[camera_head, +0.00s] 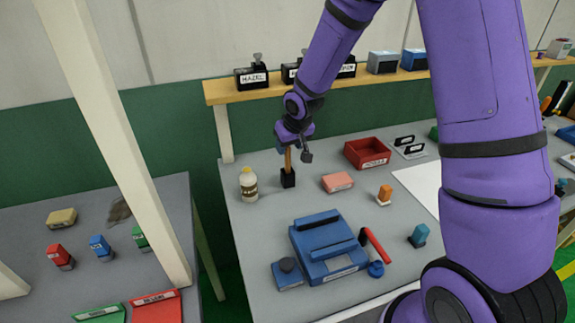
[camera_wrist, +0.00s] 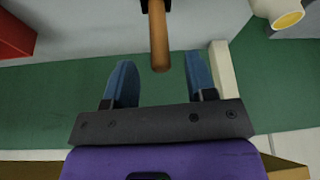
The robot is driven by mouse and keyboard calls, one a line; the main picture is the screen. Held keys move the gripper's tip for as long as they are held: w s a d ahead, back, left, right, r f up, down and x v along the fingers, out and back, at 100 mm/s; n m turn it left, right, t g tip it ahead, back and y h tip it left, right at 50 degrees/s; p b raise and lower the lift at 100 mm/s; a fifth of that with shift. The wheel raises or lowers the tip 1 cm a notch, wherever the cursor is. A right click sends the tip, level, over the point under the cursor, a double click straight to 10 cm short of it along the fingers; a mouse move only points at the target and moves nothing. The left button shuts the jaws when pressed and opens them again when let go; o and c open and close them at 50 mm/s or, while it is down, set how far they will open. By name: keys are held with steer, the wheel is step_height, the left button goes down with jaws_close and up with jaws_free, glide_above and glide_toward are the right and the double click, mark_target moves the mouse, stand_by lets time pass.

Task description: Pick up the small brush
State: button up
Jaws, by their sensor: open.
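The small brush (camera_head: 287,158) has a wooden handle and stands upright, its lower end in or on a small black block (camera_head: 288,178) on the grey bench; bristles cannot be made out. My gripper (camera_head: 296,149) is over it, pointing down. In the wrist view the brown handle (camera_wrist: 159,38) reaches in from the top, its end between the two blue fingertips of my open gripper (camera_wrist: 160,76). Clear gaps show on both sides, so the fingers do not touch it. How deep the handle sits between them is hard to tell.
A white bottle with yellow (camera_head: 248,184) stands close left of the brush. A pink block (camera_head: 337,182) and red tray (camera_head: 367,152) lie to the right. A blue device (camera_head: 327,246) is in front. A wooden shelf (camera_head: 226,93) with labelled items runs behind.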

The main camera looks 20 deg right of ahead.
mark_target(287, 155)
steer(key=shift+x, duration=2.55)
steer(key=shift+s, duration=0.15)
steer(key=shift+c, duration=0.5)
jaws_close()
